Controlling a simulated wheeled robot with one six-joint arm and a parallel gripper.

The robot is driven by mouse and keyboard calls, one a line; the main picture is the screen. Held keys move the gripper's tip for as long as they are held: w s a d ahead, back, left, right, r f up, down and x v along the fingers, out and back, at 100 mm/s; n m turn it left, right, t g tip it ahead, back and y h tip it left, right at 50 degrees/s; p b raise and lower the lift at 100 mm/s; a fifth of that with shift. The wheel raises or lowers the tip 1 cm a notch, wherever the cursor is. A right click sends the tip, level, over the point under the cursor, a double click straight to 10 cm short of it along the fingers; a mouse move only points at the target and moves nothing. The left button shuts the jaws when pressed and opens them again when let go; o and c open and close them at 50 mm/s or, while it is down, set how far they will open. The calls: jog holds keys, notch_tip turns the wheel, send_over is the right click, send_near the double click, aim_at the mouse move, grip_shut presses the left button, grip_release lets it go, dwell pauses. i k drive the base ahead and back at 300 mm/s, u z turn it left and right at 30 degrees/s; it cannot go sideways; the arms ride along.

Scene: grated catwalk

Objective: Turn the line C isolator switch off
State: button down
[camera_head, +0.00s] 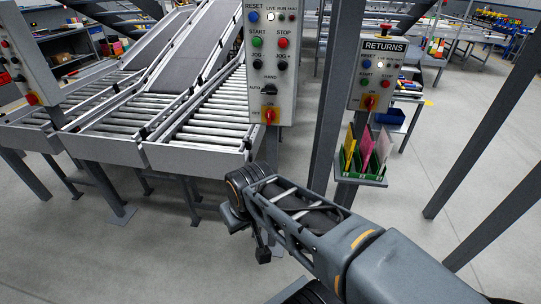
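A grey control panel (285,75) stands at the centre with RESET, START, STOP and JOG buttons and a HAND/AUTO selector. At its bottom is a red rotary isolator switch (270,117) on a yellow plate, its handle looking upright. ON and OFF marks sit beside it, too small to read surely. No line C label is readable, so I cannot tell if this is line C. My arm reaches in from the lower right. Its end, my gripper (263,254), hangs small and dark below the panel, partly hidden and apart from the switch. Its fingers are unclear.
A RETURNS panel (378,75) at the right has a similar red switch (369,103). Another panel (27,55) at the left has one too. A green rack (360,174) with coloured cards sits below RETURNS. Roller conveyors (185,130) stand behind; steel posts flank the panels.

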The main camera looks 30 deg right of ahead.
aim_at(269, 116)
jog(key=u, duration=2.25)
jog(key=k, duration=1)
jog(key=z, duration=1.15)
jog(key=i, duration=0.5)
